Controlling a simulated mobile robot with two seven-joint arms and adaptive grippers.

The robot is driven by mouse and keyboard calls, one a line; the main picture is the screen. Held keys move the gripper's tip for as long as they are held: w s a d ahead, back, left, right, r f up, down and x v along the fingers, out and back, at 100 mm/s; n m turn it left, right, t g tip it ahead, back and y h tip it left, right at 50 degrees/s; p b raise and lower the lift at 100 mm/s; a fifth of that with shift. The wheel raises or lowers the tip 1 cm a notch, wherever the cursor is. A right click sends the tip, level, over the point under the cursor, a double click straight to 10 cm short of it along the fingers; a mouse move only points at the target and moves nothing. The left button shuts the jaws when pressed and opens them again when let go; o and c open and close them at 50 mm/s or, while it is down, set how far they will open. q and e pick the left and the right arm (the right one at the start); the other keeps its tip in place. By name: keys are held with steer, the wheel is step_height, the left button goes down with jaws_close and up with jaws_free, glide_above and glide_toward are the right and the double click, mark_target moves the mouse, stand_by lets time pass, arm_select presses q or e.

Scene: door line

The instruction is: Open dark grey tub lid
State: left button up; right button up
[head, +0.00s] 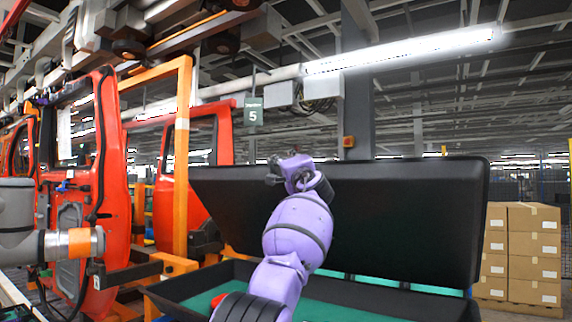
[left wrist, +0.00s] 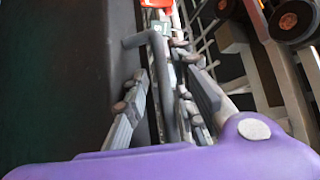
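The dark grey tub (head: 330,300) stands in front of me in the head view, with a green inside. Its lid (head: 400,215) is raised and leans back, steeply upright. My left gripper (head: 275,173), on the purple arm, is at the lid's upper left edge. In the left wrist view its two fingers (left wrist: 165,90) stand apart on either side of a grey bent bar (left wrist: 158,60) beside the dark lid face (left wrist: 65,80). I see a gap between the left finger and the bar; contact on the right side is unclear. My right gripper is not in view.
Red car doors (head: 90,190) hang on an orange frame (head: 183,150) at left. A grey arm with an orange band (head: 75,243) reaches in at the left edge. Cardboard boxes (head: 525,250) stand behind the tub at right. A conveyor passes overhead.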

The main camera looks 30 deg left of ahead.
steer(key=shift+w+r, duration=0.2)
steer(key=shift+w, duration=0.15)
arm_select(q)
steer(key=v, duration=1.2)
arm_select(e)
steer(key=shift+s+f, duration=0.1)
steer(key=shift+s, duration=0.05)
arm_select(q)
steer(key=shift+f, duration=0.1)
